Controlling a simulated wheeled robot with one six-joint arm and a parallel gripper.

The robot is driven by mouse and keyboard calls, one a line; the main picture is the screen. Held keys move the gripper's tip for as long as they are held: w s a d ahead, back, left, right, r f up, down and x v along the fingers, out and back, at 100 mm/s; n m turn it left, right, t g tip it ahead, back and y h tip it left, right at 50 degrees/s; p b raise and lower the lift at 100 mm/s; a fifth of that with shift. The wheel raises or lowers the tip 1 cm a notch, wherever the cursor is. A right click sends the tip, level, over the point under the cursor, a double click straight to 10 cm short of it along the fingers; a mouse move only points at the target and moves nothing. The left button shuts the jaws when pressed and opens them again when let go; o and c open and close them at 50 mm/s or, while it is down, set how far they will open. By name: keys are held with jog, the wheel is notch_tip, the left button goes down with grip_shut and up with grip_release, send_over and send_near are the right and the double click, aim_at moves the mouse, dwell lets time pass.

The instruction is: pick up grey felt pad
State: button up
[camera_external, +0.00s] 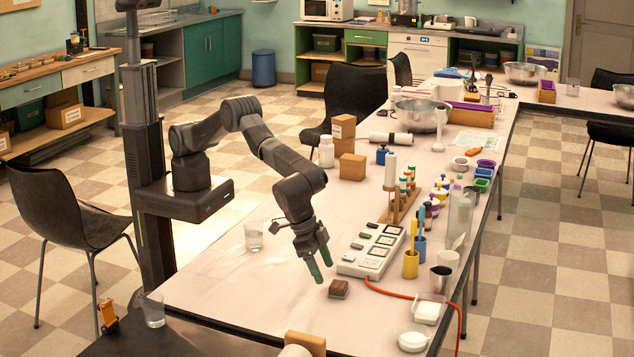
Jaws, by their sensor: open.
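My gripper (323,271) hangs low over the front part of the long table, its two green-tipped fingers apart and pointing down. Nothing shows between them. No other thing here is clearly a grey felt pad.
A white box with several panels (375,250) stands right of my gripper, and an orange cord (400,294) runs from it. A drinking glass (253,237) stands to the left. Yellow (411,263) and blue cups, a test-tube rack and white dishes (413,340) crowd the right edge. The table's front left is clear.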

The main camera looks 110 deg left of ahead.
aim_at(332, 282)
jog(key=shift+w+p+x, duration=0.15)
jog(key=shift+p+x, duration=0.1)
jog(key=shift+x, duration=1.1)
jog(key=shift+w+p+x, duration=0.15)
jog(key=shift+p+x, duration=0.1)
jog(key=shift+x, duration=1.05)
jog(key=shift+a+r, duration=0.1)
jog(key=shift+r, duration=0.05)
jog(key=c, duration=1.1)
notch_tip(332, 282, up, 10)
jog(key=shift+b, duration=0.35)
